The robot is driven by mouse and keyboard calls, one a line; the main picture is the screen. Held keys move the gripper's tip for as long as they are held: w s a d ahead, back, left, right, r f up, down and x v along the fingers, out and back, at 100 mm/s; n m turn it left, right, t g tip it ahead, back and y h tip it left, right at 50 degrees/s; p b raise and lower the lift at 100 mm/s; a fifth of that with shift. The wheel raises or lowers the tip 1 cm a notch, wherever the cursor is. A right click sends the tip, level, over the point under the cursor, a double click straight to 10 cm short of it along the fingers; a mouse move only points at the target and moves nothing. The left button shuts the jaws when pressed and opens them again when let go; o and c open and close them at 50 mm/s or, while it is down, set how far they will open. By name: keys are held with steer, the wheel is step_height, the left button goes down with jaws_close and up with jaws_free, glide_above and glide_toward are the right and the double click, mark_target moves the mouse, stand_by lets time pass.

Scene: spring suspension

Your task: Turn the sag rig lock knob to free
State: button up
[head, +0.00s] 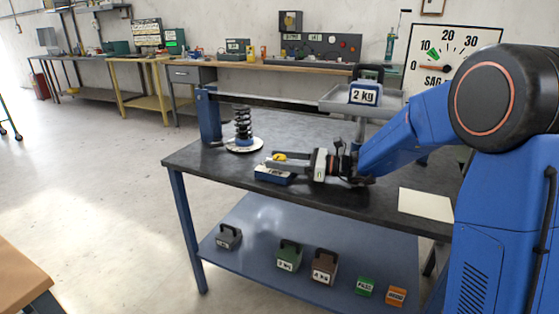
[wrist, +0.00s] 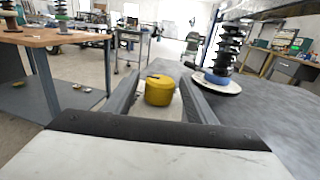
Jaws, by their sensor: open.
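The yellow lock knob (head: 280,156) sits at the front part of the dark-topped table (head: 215,165), by a blue block with a white label (head: 273,177). In the wrist view the knob (wrist: 159,91) is a round yellow cap with a dark mark on top. My gripper (head: 277,164) is open and level with the knob, with one finger on each side of it. In the wrist view gaps show between the knob and both fingers. The label text is too small to read.
A black coil spring (head: 243,124) stands on a white disc behind the knob. A 2 kg weight (head: 365,94) rests on a raised grey tray (head: 335,103). A sag dial (head: 450,58) hangs on the wall. Several weights lie on the lower shelf (head: 255,232). Paper (head: 426,204) lies at right.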

steer(key=c, duration=1)
steer(key=shift+c, duration=0.2)
steer(key=shift+m+t, duration=0.3)
steer(key=shift+t, duration=0.2)
steer(key=m+t+h, duration=0.1)
steer(key=m+t, duration=0.2)
steer(key=t, duration=0.1)
steer(key=shift+s+h, duration=0.1)
steer(key=shift+h, duration=0.3)
steer(key=shift+m+t+h, duration=1.6)
steer(key=shift+m+t, duration=0.1)
steer(key=shift+t, duration=0.6)
steer(key=shift+m+t+h, duration=0.3)
steer(key=shift+h, duration=0.1)
steer(key=o, duration=1)
